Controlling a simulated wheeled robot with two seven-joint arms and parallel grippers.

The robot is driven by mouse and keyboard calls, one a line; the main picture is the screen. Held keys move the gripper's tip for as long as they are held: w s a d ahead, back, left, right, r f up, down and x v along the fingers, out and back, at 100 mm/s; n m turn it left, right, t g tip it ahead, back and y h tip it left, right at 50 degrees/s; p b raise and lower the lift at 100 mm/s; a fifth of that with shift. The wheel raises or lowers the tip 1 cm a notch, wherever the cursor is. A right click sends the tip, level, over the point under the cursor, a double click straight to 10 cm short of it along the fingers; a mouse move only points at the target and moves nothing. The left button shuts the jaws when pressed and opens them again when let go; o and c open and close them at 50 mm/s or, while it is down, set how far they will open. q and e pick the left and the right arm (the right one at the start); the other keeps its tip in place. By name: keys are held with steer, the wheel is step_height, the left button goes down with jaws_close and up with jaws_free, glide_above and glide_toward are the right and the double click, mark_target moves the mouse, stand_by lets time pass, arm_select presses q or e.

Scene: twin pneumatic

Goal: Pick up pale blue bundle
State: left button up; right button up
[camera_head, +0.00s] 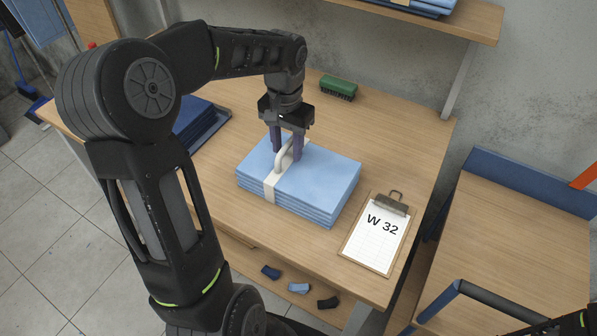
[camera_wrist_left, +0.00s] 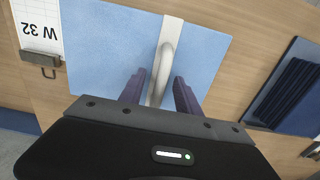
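The pale blue bundle (camera_head: 325,180) is a flat stack of folded cloth lying on the wooden table, with a white band (camera_head: 269,188) around it and a raised loop handle on top. In the left wrist view the pale blue bundle (camera_wrist_left: 100,50) lies below the gripper, and the loop handle (camera_wrist_left: 166,60) stands between the fingers. My left gripper (camera_head: 288,150) points down over the bundle with its fingers on either side of the handle. In the left wrist view the left gripper (camera_wrist_left: 158,92) is open, with gaps between fingers and handle.
A clipboard marked W 32 (camera_head: 376,236) lies right of the bundle. A dark blue stack (camera_head: 199,125) in a tray is at left, partly hidden by my arm. A shelf (camera_head: 440,22) hangs above. A cart (camera_head: 510,240) stands at right.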

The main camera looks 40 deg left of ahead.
arm_select(q)
steer(key=shift+c, duration=0.6)
jaws_close()
steer(key=shift+r, duration=0.1)
stand_by(0.9)
